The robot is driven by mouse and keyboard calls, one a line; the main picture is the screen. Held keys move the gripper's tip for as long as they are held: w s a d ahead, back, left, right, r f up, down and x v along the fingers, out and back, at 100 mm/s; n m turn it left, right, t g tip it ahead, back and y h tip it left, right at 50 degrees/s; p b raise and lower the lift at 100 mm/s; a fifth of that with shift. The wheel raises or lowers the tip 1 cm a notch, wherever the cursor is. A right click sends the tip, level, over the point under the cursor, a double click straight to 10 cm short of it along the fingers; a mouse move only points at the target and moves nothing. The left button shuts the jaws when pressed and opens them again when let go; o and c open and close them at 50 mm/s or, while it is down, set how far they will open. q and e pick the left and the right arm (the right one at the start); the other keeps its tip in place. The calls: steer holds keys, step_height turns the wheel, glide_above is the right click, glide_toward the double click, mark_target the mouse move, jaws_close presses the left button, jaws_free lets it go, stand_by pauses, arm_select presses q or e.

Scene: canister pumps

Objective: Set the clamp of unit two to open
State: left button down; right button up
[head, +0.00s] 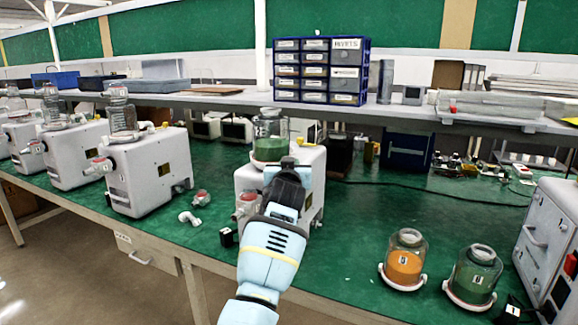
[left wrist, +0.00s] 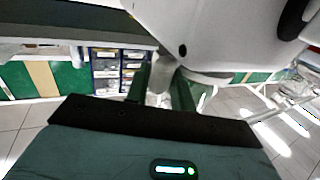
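In the head view a white pump unit (head: 305,200) stands at the middle of the green bench, with a jar of green contents (head: 271,135) on top. No unit number is readable on it, so I cannot tell whether it is unit two. My left gripper (head: 290,163) is at the upper front of this pump, just right of the jar's base, and hides what is there, so the clamp's position is not visible. In the left wrist view the two dark fingers (left wrist: 163,90) are apart with a pale rounded part (left wrist: 161,72) between them. I cannot tell whether they grip it. My right gripper is out of view.
More white pumps (head: 150,175) stand at left. A red-and-white fitting (head: 202,198) and white elbow (head: 189,218) lie nearby. An orange jar (head: 404,262) and a green jar (head: 474,277) stand at right beside a grey cabinet (head: 550,240). The bench between is mostly clear.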

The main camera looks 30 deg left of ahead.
arm_select(q)
steer(key=c, duration=1.4)
jaws_free()
steer(key=shift+w+d, duration=0.1)
steer(key=shift+d, duration=0.15)
steer(key=shift+a, duration=0.15)
steer(key=shift+a+f, duration=0.1)
